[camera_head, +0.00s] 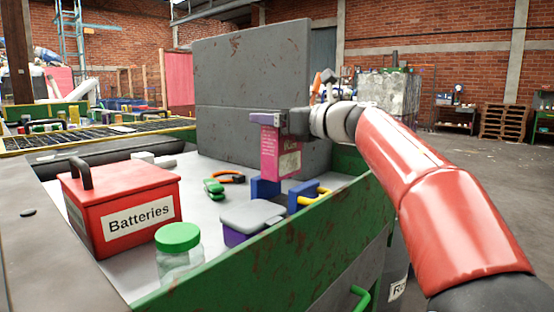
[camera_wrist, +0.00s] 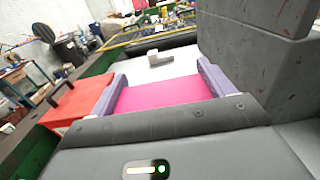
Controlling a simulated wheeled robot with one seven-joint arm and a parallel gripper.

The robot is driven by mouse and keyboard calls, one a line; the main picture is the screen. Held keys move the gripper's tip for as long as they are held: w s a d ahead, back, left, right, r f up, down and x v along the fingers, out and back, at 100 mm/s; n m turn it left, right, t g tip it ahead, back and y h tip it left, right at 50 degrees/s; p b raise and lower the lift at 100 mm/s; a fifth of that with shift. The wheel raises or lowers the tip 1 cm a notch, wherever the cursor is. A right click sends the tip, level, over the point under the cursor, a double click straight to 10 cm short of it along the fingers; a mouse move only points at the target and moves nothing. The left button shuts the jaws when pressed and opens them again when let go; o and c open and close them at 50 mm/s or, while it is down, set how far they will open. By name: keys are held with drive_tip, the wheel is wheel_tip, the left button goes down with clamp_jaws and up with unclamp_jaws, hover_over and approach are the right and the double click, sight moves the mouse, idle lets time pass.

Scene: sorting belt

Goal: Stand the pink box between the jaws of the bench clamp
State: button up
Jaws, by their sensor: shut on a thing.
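The pink box (camera_head: 281,158) is upright in my gripper (camera_head: 268,119), which is shut on its top end. In the wrist view the pink box (camera_wrist: 165,93) fills the space between the two purple fingers of my gripper (camera_wrist: 158,84). The bench clamp (camera_head: 264,188) has blue jaws and a yellow handle and stands on the grey bench top. The box's lower end is at about the height of the jaw tops, above or just between them; I cannot tell which. The wrist view does not show the clamp.
A red Batteries box (camera_head: 122,205), a green-lidded jar (camera_head: 179,250), a grey-lidded purple container (camera_head: 250,219) and green-and-orange pliers (camera_head: 216,187) share the bench. A tall grey panel (camera_head: 240,80) stands behind. A green bench wall (camera_head: 290,250) runs along the front.

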sight(284, 148)
wheel_tip(284, 148, down, 7)
drive_tip(key=shift+r+b, duration=0.1)
drive_tip(key=shift+b, duration=0.75)
drive_tip(key=o, duration=1.2)
drive_tip(key=b+v, duration=0.1)
drive_tip(key=v, duration=1.1)
drive_tip(key=shift+b, duration=0.4)
drive_tip(key=shift+s, duration=0.1)
